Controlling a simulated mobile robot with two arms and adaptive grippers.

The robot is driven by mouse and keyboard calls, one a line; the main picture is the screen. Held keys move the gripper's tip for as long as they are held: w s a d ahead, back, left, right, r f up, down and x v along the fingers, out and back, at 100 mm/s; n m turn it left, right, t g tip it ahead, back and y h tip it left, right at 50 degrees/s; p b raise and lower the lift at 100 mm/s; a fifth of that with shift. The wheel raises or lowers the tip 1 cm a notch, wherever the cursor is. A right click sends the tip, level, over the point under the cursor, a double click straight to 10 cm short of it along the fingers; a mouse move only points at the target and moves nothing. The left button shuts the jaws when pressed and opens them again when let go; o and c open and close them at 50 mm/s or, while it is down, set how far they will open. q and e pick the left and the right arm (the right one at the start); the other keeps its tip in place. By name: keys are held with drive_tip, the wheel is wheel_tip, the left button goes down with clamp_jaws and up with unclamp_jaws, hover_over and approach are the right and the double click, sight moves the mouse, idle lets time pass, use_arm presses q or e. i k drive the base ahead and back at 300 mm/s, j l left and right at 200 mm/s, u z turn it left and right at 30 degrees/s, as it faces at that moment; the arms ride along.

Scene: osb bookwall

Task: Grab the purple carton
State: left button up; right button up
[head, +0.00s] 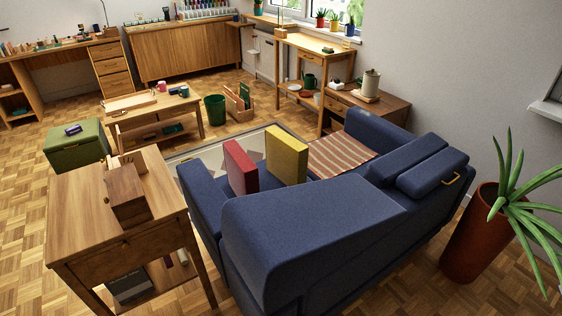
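A small dark purple item (73,130) lies on top of the green ottoman (90,152) at the left. It is the only purple thing I can pick out, and it is too small to tell for sure that it is a carton. Neither of my grippers shows in the head view.
A wooden side table (75,205) with a wooden box (127,195) stands at the front left. The blue sofa (300,230) fills the middle. A low coffee table (150,108) stands behind the ottoman. Parquet floor (25,190) is clear left of the side table.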

sight(76, 129)
drive_tip(key=j+u, duration=0.35)
drive_tip(key=u, duration=0.15)
drive_tip(key=j+u, duration=0.3)
drive_tip(key=u, duration=0.2)
drive_tip(key=i+j+u, duration=0.85)
drive_tip(key=j, duration=0.15)
drive_tip(key=i+j+u, duration=0.3)
drive_tip(key=u, duration=0.15)
drive_tip(key=i+z, duration=0.25)
drive_tip(key=i, duration=0.25)
drive_tip(key=i+j+z, duration=0.25)
drive_tip(key=i, duration=0.3)
drive_tip(key=i+j+z, duration=0.25)
drive_tip(key=i, duration=0.25)
drive_tip(key=i+l+z, duration=0.2)
drive_tip(key=i+z, duration=0.15)
drive_tip(key=i, duration=0.55)
drive_tip(key=i+j+z, duration=0.1)
drive_tip(key=i+z, duration=0.25)
drive_tip(key=i, duration=0.6)
drive_tip(key=i+l+z, duration=0.1)
drive_tip(key=i+z, duration=0.7)
drive_tip(key=i, duration=0.15)
drive_tip(key=i+j+z, duration=0.35)
drive_tip(key=i+l, duration=0.35)
drive_tip(key=i, duration=0.2)
drive_tip(key=i+l+z, duration=0.1)
drive_tip(key=i+l, duration=0.3)
drive_tip(key=i, duration=0.15)
